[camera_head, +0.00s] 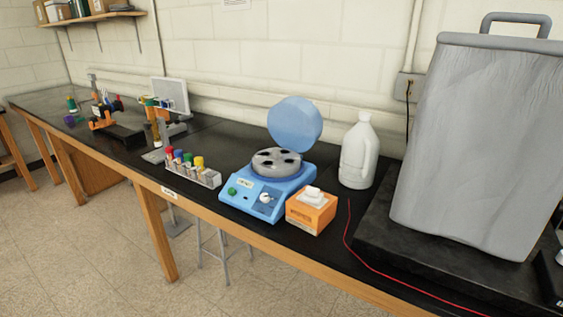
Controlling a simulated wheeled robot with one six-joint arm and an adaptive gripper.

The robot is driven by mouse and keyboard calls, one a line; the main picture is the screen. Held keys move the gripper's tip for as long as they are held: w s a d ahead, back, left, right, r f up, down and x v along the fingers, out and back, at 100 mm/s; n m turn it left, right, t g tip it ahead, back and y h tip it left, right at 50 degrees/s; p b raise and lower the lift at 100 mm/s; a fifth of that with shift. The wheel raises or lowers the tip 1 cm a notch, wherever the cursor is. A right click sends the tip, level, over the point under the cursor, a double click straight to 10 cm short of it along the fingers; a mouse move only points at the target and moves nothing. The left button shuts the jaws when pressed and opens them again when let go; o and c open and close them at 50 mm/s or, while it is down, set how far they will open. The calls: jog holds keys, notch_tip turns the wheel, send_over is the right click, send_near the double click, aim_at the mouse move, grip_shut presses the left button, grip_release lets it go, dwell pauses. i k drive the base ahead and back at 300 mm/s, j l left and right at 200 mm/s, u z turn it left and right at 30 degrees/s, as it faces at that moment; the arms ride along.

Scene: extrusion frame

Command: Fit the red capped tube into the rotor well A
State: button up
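The red capped tube (169,152) stands at the left end of a pale rack (209,179), in a row with tubes capped in blue, green and yellow. To the right of the rack is a blue centrifuge (245,197) with its round lid (296,123) raised. Its grey rotor (277,155) shows several dark wells. I cannot read which well is A at this size. My gripper is not in view.
An orange tissue box (312,215) sits close to the centrifuge's right front. A white jug (358,158) stands behind it. A large grey covered object (475,140) fills the right. A red cord (378,268) crosses the black bench. Lab apparatus (104,118) stands at left.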

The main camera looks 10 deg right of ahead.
aim_at(276, 162)
jog(key=i+j, duration=0.15)
jog(key=j, duration=0.2)
jog(key=i+j+u, duration=0.15)
jog(key=j, duration=0.2)
jog(key=i+j, duration=0.1)
jog(key=j, duration=0.25)
jog(key=i+j+u, duration=0.15)
jog(key=j, duration=0.15)
